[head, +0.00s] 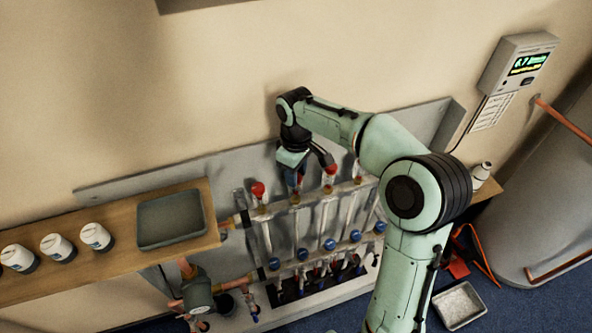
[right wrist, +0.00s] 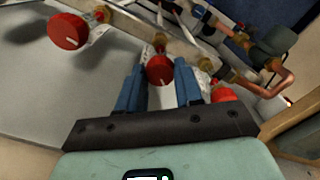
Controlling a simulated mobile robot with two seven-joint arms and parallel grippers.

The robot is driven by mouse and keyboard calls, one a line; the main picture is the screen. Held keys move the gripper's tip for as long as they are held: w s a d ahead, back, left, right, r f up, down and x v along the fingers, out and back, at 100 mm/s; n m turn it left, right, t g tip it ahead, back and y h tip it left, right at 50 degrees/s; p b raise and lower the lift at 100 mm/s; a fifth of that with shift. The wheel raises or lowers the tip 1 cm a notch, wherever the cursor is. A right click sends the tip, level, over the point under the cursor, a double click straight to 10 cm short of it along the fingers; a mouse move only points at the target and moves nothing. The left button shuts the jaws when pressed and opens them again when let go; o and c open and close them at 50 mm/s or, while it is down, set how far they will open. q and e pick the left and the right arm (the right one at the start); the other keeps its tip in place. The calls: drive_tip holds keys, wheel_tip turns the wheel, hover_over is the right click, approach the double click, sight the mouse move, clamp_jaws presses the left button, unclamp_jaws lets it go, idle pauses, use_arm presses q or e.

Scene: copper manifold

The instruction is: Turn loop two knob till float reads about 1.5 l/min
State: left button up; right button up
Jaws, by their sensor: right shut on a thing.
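A manifold with a row of red knobs stands against the wall in the head view. My right gripper (head: 295,184) is over the second knob from the left and hides it there. In the right wrist view the blue fingers of my right gripper (right wrist: 160,84) are on either side of that red knob (right wrist: 160,70), shut on it. The leftmost red knob (head: 258,188) and the third red knob (head: 329,172) are free. Below the second knob is a clear float tube (head: 301,224); its float is too small to read. My left gripper is not in view.
A wall display (head: 528,64) shows green digits, seemingly 6.7. Blue knobs (head: 302,254) line the lower rail. A wooden shelf (head: 120,262) on the left holds a grey tray (head: 170,218) and white jars (head: 57,246). Another tray (head: 459,304) lies on the floor.

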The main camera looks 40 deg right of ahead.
drive_tip(key=o, duration=1)
drive_tip(key=shift+o, duration=0.2)
drive_tip(key=shift+r, duration=0.1)
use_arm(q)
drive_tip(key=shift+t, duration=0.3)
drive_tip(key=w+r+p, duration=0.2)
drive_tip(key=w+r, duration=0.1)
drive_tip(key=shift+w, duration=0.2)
use_arm(e)
wheel_tip(320, 180, up, 13)
drive_tip(key=shift+r, duration=0.15)
